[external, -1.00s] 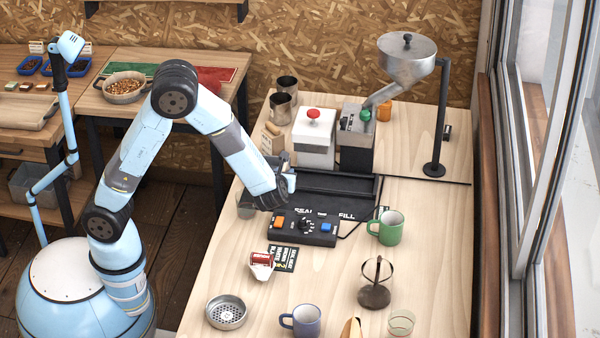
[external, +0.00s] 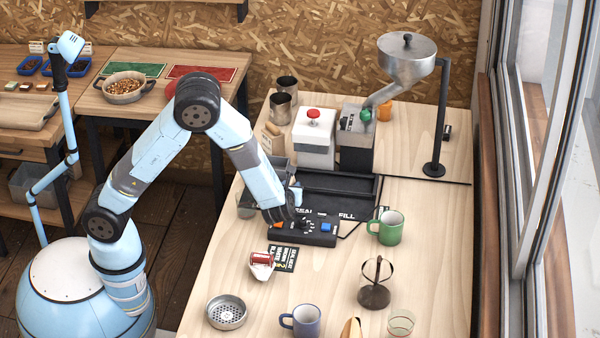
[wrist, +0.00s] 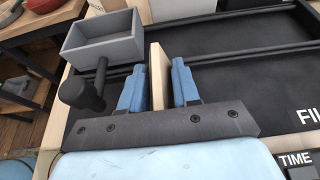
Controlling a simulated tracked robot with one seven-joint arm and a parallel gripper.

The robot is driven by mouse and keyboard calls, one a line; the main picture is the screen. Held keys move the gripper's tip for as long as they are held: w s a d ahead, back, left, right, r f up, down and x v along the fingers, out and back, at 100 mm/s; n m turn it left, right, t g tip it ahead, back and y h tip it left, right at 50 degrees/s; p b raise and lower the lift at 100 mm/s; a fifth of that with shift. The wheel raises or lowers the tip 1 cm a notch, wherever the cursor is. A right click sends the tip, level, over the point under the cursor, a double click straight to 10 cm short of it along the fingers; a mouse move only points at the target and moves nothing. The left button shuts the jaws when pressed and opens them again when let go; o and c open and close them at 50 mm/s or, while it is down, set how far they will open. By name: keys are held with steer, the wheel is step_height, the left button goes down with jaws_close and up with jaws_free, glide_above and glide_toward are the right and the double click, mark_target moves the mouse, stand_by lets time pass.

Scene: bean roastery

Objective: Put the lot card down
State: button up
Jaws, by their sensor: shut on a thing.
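My gripper (external: 290,207) is over the black control box (external: 320,238) and hides its left part in the external view. In the wrist view its two blue fingers (wrist: 160,84) are shut on a thin, pale wood-coloured slab, the lot card (wrist: 158,62). The card stands on edge between the fingers. In the wrist view it lies in front of the black tray (wrist: 220,80); I cannot tell whether it touches the tray. In the external view the card is mostly hidden by my gripper.
A grey scoop-like box (wrist: 105,42) with a dark handle is left of the card.

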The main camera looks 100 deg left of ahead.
steer(key=shift+s+d+f, duration=0.1)
steer(key=shift+s+f, duration=0.1)
steer(key=shift+f, duration=0.4)
steer(key=o, duration=1)
steer(key=shift+s+d+f, duration=0.1)
steer(key=shift+f, duration=0.05)
steer(key=shift+o, duration=0.2)
steer(key=shift+r, duration=0.4)
steer(key=v, duration=1.2)
steer(key=shift+w+r, duration=0.3)
steer(key=shift+r, duration=0.05)
steer(key=shift+s+r, duration=0.15)
steer(key=shift+r, duration=0.1)
steer(key=s+d+r+n+t+h, duration=0.2)
steer(key=s+d+r+n+h, duration=0.4)
steer(key=s+d+r+n, duration=0.3)
steer(key=s+d+r+n+t+h, duration=0.3)
steer(key=s+d+r+n+h, duration=0.4)
steer(key=s, duration=0.8)
steer(key=d+r+n, duration=0.1)
steer(key=d+r, duration=0.2)
steer(key=r, duration=0.1)
steer(key=shift+s+d+r+n+t, duration=0.3)
steer(key=shift+s+n, duration=0.05)
steer(key=shift+n, duration=0.05)
